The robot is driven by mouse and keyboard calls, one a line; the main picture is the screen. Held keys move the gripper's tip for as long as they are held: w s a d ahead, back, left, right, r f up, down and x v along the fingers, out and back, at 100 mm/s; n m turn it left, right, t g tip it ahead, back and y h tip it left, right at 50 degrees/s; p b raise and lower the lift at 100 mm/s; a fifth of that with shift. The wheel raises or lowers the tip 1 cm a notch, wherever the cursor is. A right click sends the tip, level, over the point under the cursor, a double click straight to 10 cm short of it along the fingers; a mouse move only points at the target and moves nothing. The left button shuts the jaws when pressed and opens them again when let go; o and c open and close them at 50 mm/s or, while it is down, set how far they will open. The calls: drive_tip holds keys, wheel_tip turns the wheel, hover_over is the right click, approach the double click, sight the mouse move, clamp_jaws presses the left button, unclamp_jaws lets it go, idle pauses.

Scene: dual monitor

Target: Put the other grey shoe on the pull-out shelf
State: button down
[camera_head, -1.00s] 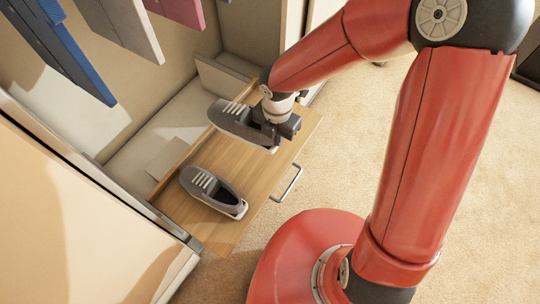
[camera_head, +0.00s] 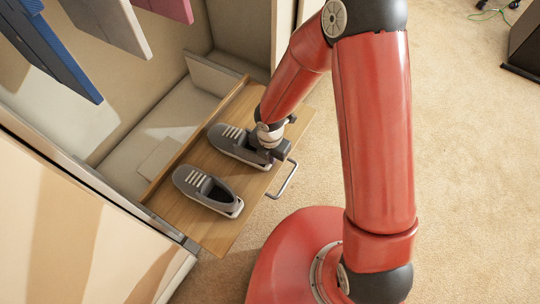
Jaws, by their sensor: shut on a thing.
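A pull-out shelf (camera_head: 188,226) of light wood extends from the wardrobe, with a metal handle on its front edge. One grey shoe (camera_head: 205,190) with white laces rests on its near part. The other grey shoe (camera_head: 232,141) is at the shelf's middle, beside the first and roughly parallel to it, with a small space between them. My gripper (camera_head: 268,153) is shut on this second shoe at its heel end. The gripper partly hides the heel. The shoe looks level and low over the shelf; I cannot tell whether its sole touches the wood.
The shelf handle (camera_head: 285,180) sticks out to the right. Blue, grey and pink clothes hang at the upper left. A wardrobe panel (camera_head: 75,225) stands at the lower left. The far end of the shelf is free, and open carpet lies to the right.

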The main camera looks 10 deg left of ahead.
drive_tip(key=shift+f, duration=0.1)
drive_tip(key=c, duration=1.5)
unclamp_jaws()
drive_tip(key=shift+c, duration=0.2)
wheel_tip(320, 180, up, 12)
drive_tip(key=shift+r+p, duration=0.2)
drive_tip(key=shift+p, duration=0.8)
